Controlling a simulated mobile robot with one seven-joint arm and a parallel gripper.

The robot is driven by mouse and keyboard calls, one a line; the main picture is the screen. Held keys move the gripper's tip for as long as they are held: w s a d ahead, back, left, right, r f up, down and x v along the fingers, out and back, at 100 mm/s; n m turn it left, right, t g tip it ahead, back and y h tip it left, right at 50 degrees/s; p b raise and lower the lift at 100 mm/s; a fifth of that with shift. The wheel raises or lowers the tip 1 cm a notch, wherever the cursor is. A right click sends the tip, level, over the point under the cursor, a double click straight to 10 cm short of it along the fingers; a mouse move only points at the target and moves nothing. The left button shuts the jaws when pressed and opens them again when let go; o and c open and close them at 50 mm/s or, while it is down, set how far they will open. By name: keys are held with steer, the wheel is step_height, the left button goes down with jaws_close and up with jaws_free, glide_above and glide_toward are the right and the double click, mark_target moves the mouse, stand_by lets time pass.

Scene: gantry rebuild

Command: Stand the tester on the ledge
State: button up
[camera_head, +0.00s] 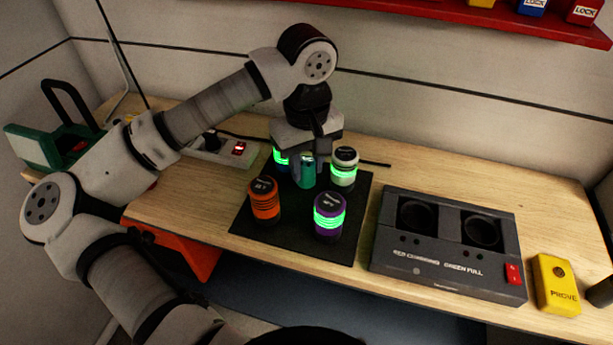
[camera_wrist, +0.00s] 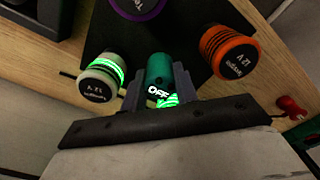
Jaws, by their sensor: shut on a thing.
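My gripper (camera_head: 308,158) points down over a black mat (camera_head: 345,245) on the wooden bench. Its fingers are shut on a teal cylinder (camera_head: 307,174), also between the fingers in the wrist view (camera_wrist: 159,68). White "OFF" lettering and a green glow show at its near end there. Whether its base touches the mat is unclear. I cannot tell for sure which thing is the tester. A green body with a black loop (camera_head: 38,148) lies at the far left. A red ledge (camera_head: 450,14) on the back wall carries lock-labelled blocks.
Close around my gripper stand a white cell (camera_head: 344,170), an orange cell (camera_head: 265,202), a purple cell (camera_head: 329,218) and a partly hidden blue cell (camera_head: 280,154). A grey two-well charger (camera_head: 445,245) and a yellow PROVE block (camera_head: 556,285) are right. Bench behind the charger is clear.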

mark_target(306, 183)
step_height(306, 183, down, 5)
steer(key=shift+r+p, duration=0.15)
steer(key=shift+p, duration=0.35)
steer(key=shift+f+b, duration=0.3)
steer(key=shift+f, duration=0.05)
steer(key=o, duration=1.1)
steer(key=shift+c, duration=0.2)
steer(key=shift+r, duration=0.1)
